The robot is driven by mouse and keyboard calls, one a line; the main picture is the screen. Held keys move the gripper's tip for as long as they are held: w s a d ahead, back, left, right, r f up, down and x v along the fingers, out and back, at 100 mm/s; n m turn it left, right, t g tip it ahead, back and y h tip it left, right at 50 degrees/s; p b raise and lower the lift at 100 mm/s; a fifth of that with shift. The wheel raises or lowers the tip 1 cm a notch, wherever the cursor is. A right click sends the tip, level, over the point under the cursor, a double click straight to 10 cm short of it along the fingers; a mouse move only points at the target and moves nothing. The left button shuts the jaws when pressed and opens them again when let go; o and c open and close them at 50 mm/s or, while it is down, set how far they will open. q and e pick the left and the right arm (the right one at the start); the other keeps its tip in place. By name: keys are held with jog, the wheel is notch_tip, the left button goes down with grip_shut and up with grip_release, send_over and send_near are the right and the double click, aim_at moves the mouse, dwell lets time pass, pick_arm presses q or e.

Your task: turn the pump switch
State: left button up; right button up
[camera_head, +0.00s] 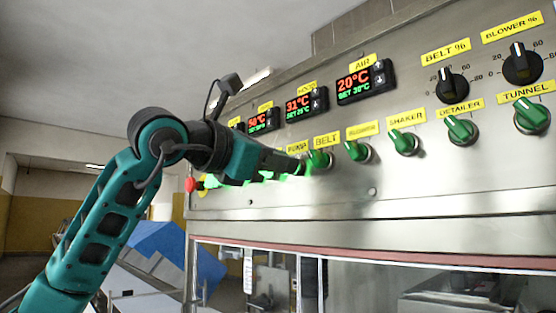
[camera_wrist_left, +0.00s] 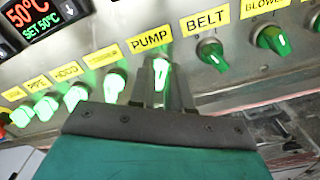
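The pump switch (camera_wrist_left: 160,72) is a green knob under the yellow PUMP label (camera_wrist_left: 150,38). It glows bright green, and its handle looks near upright in the left wrist view. My left gripper (camera_wrist_left: 161,88) has one finger on each side of the handle, with little or no gap, and appears shut on it. In the head view my left gripper (camera_head: 300,166) reaches the panel at the PUMP label, and it hides most of that switch. My right gripper is not in view.
To the right, the unlit belt switch (camera_wrist_left: 211,52) and blower switch (camera_wrist_left: 272,40) are close by. To the left, several lit switches (camera_wrist_left: 115,85) stand in the row. A red button (camera_head: 190,185) is at the panel's far left. Displays (camera_head: 305,103) sit above.

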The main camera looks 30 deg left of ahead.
pick_arm(q)
grip_shut()
jog(key=n+b, duration=0.1)
jog(key=n, duration=0.3)
jog(key=n+b, duration=0.1)
jog(key=n, duration=0.2)
jog(key=n+b, duration=0.1)
jog(key=n, duration=0.3)
jog(key=shift+w+a+n, duration=0.1)
jog(key=shift+a+n, duration=0.15)
jog(key=shift+n, duration=0.05)
jog(key=shift+r+n, duration=0.1)
jog(key=shift+n, duration=0.2)
dwell(0.3)
jog(key=shift+o, duration=2.2)
grip_release()
